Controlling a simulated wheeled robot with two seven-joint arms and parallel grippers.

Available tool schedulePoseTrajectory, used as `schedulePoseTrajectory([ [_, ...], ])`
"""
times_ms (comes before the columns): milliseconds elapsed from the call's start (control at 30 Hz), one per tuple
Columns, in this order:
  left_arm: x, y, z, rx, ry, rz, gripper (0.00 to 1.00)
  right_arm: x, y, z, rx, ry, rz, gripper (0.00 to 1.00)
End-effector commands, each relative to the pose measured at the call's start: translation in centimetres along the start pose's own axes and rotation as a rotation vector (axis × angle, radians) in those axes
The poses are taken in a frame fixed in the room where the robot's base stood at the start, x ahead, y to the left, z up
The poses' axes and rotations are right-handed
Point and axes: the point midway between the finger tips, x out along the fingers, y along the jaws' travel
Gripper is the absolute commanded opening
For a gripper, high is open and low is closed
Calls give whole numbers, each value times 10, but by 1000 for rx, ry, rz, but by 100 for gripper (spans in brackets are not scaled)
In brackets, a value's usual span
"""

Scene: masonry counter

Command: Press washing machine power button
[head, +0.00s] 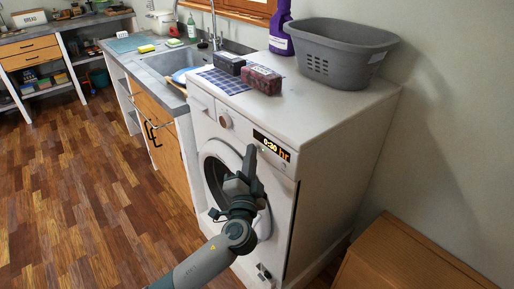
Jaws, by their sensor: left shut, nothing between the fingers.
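The white washing machine (335,165) stands at the end of the counter, its front facing left and toward me. Its dark display (271,145) is lit and reads "0:30 hr", with a round dial (225,120) to its left. My left gripper (251,149) is shut and empty, pointing up in front of the panel just below and left of the display. It covers part of the round door (213,168). I cannot clearly make out the power button or tell whether the fingertips touch the panel. My right gripper is out of view.
On the machine stand a grey basket (335,48), a purple bottle (281,30) and two dark boxes (262,79) on a checked cloth (222,82). A sink counter (150,72) adjoins on the left. A wooden cabinet (410,262) stands at lower right. The wood floor (75,200) at left is clear.

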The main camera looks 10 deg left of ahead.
Motion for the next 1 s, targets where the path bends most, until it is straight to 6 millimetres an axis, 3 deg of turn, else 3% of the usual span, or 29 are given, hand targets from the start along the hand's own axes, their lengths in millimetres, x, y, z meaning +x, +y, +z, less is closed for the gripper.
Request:
schedulePoseTrajectory([
  [1000, -20, -14, 15, 1, 0, 1, 0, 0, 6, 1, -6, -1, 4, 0],
])
